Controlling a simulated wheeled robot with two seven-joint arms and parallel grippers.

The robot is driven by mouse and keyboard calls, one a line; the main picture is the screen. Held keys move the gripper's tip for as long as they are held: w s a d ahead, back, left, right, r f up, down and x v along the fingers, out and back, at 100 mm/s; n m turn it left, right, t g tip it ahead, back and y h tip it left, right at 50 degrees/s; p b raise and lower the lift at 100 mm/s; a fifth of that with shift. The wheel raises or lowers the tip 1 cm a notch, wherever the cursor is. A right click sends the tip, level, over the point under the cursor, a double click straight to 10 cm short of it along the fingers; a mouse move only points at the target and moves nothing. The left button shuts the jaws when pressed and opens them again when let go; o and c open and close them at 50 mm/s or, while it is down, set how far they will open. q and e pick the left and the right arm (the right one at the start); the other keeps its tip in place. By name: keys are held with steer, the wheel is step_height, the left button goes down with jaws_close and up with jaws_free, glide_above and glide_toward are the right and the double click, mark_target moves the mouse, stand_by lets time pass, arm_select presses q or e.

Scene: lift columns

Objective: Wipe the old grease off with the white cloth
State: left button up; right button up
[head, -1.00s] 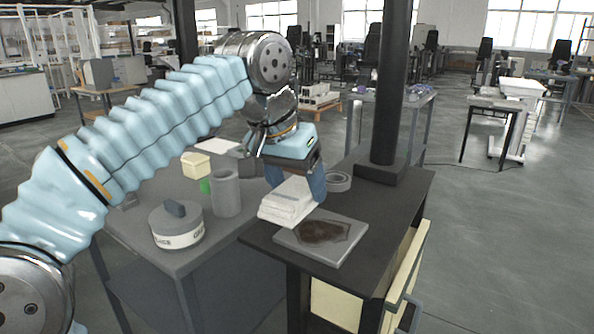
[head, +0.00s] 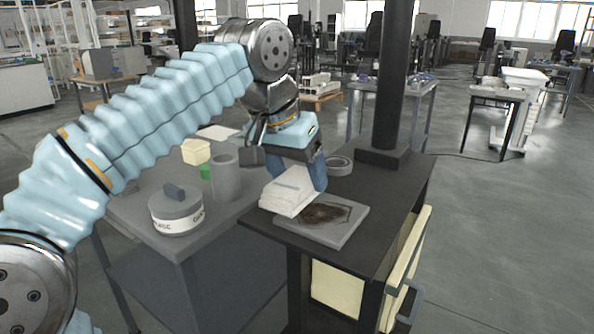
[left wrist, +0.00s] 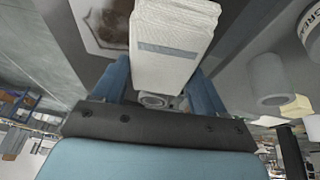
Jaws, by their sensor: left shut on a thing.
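The white cloth (head: 288,192) is a folded stack held in my left gripper (head: 318,178). In the left wrist view the cloth (left wrist: 172,45) sits between the two blue fingers. The old grease (head: 326,213) is a dark brown patch on a flat grey plate (head: 340,234) on the dark table. The cloth is at the plate's left edge, beside the grease and tilted; I cannot tell whether it touches the plate. The grease also shows partly in the left wrist view (left wrist: 112,22). My right gripper is not in view.
A round lidded grease tin (head: 176,212), a grey cylinder (head: 226,178), a green object (head: 205,171) and a cream block (head: 195,152) stand on the grey table at left. A grey ring (head: 340,166) lies behind the plate. A black column (head: 391,80) rises at the back right.

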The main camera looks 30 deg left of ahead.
arm_select(q)
steer(key=shift+f+b, duration=0.55)
steer(key=shift+f, duration=0.3)
steer(key=shift+s+d+r+p, duration=0.15)
steer(key=shift+d+p, duration=0.25)
steer(key=shift+d, duration=1.05)
steer(key=shift+s+d+f, duration=0.1)
steer(key=shift+d+f, duration=0.1)
steer(key=shift+d, duration=1.7)
steer(key=shift+s+d+r+p, duration=0.1)
steer(key=shift+d+p, duration=0.65)
steer(key=shift+d, duration=0.9)
steer(key=shift+w+a+p, duration=0.15)
steer(key=shift+a, duration=1.55)
steer(key=shift+w+a+p, duration=0.1)
steer(key=shift+a+p, duration=0.05)
steer(key=shift+a, duration=1.5)
steer(key=shift+w+a+p, duration=0.2)
steer(key=shift+a+p, duration=0.15)
steer(key=shift+a, duration=1.35)
